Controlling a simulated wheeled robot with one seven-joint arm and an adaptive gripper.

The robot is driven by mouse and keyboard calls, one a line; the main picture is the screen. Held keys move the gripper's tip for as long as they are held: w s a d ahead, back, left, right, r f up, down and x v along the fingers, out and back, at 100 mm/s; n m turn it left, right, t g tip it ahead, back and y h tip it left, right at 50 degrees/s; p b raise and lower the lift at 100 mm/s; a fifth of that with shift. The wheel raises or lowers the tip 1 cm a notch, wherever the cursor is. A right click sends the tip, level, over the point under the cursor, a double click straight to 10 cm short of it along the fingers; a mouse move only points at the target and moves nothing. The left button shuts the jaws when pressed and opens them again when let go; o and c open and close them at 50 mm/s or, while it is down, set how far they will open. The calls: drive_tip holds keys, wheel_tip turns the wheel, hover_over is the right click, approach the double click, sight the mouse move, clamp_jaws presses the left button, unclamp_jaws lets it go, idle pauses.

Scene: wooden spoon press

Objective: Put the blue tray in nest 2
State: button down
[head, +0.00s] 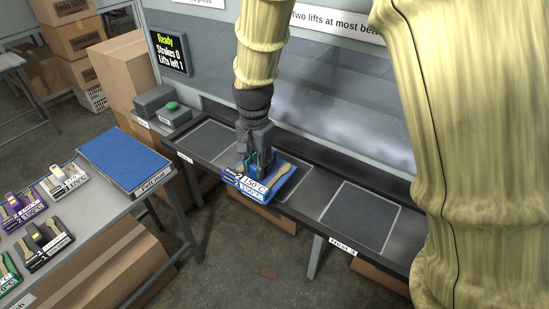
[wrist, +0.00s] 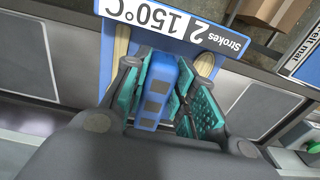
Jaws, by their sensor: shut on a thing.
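The blue tray (head: 262,195) carries a label with "150°C" and "Strokes 2", and wooden spoons lie on it. My gripper (head: 260,165) is shut on the tray's upright blue handle (wrist: 157,92), between teal finger pads in the wrist view. The tray is over the front part of the middle nest (head: 301,180), between two other nests, and its near edge juts past the bench's front edge. I cannot tell whether it touches the bench. The middle nest's own label is hidden.
The left nest (head: 209,141) and the right nest (head: 360,215), labelled Nest 3, are empty. A green button box (head: 172,108) stands at the left end. A side table holds a blue mat (head: 123,157) and several other trays. A screen (head: 171,53) reads "Ready, Strokes 0, Lifts left 1".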

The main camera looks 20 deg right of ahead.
sight(274, 151)
drive_tip(key=w+d, duration=0.1)
drive_tip(key=w+d+f, duration=0.1)
drive_tip(key=w, duration=0.1)
drive_tip(key=w+d+f, duration=0.1)
drive_tip(key=shift+w+p, duration=0.25)
drive_tip(key=shift+p, duration=0.1)
drive_tip(key=shift+w+d+p, duration=0.15)
drive_tip(key=shift+w+d, duration=0.15)
drive_tip(key=shift+d, duration=0.3)
drive_tip(key=shift+w+d+p, duration=0.15)
drive_tip(key=shift+w+d, duration=0.15)
drive_tip(key=shift+d, duration=0.3)
drive_tip(key=shift+s+d+r, duration=0.25)
drive_tip(key=shift+s+d, duration=0.1)
drive_tip(key=shift+d, duration=0.1)
drive_tip(key=shift+w+f+p, duration=0.2)
drive_tip(key=shift+w+f, duration=0.05)
drive_tip(key=shift+f, duration=0.3)
drive_tip(key=shift+w+f+p, duration=0.15)
drive_tip(key=shift+w+f, duration=0.05)
drive_tip(key=shift+f, duration=0.35)
drive_tip(key=shift+s+f, duration=0.2)
drive_tip(key=shift+f, duration=0.75)
drive_tip(key=c, duration=1.2)
unclamp_jaws()
drive_tip(key=shift+f, duration=0.15)
drive_tip(key=shift+o, duration=0.2)
